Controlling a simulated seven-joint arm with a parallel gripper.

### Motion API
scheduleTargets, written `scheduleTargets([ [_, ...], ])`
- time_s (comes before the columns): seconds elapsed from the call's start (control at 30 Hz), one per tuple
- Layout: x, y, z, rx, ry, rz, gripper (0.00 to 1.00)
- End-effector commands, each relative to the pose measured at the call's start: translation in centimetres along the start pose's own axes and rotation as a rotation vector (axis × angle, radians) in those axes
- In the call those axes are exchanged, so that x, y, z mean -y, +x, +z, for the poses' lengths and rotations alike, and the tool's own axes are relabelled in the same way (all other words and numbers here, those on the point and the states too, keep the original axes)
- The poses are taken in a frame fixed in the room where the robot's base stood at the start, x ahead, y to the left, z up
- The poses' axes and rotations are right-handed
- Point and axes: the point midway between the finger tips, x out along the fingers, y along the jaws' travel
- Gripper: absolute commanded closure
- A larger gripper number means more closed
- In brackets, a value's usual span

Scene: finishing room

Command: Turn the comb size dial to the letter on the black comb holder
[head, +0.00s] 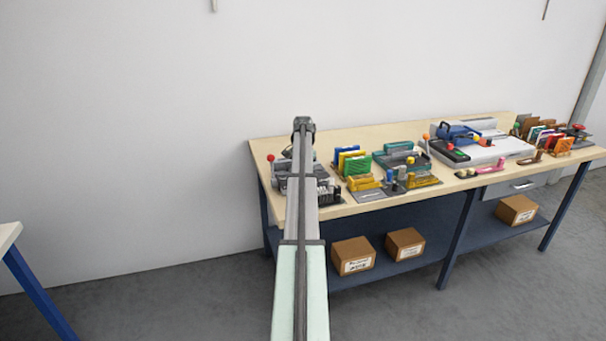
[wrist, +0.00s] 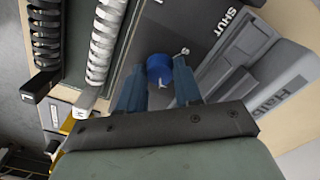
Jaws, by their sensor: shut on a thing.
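The blue comb size dial (wrist: 159,67) sits on a dark panel in the wrist view, with a white pointer mark on its near side. My gripper (wrist: 157,76) is shut on the dial, one blue-grey finger on each side. A letter that looks like S is printed just right of the dial; other dial letters are hidden. A black comb (wrist: 45,30) lies upper left; the black tab (wrist: 38,86) at its lower end carries a white mark like an L or 7, too small to be sure. A white comb (wrist: 103,42) lies beside it.
The grey binding machine (wrist: 255,60) with "SHUT" printed on it is right of the dial. In the head view my arm partly hides the machine (head: 281,183) at the left end of the bench (head: 350,208). Colored cards (head: 357,160) and other tools stand to its right.

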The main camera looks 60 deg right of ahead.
Motion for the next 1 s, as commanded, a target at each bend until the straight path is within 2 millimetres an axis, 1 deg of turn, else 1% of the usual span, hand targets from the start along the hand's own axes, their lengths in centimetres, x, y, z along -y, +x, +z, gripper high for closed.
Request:
scheduleTargets([
  [0.1, 0.0, 0.0, 0.0, 0.0, 0.0, 0.0, 0.96],
  [0.13, 0.0, 0.0, 0.0, 0.0, 0.0, 0.0, 0.65],
  [0.3, 0.0, 0.0, 0.0, 0.0, 0.0, 0.0, 0.49],
  [0.4, 0.0, 0.0, 0.0, 0.0, -0.001, 0.0, 0.41],
  [0.63, 0.0, -0.1, 0.0, 0.0, -0.001, 0.0, 0.41],
  [0.77, 0.0, -0.7, 0.0, -0.001, -0.001, -0.001, 0.41],
  [0.87, 0.0, -1.9, -0.1, -0.001, -0.001, -0.001, 0.41],
  [1.0, 0.1, -4.5, -0.1, -0.002, -0.001, -0.001, 0.41],
])
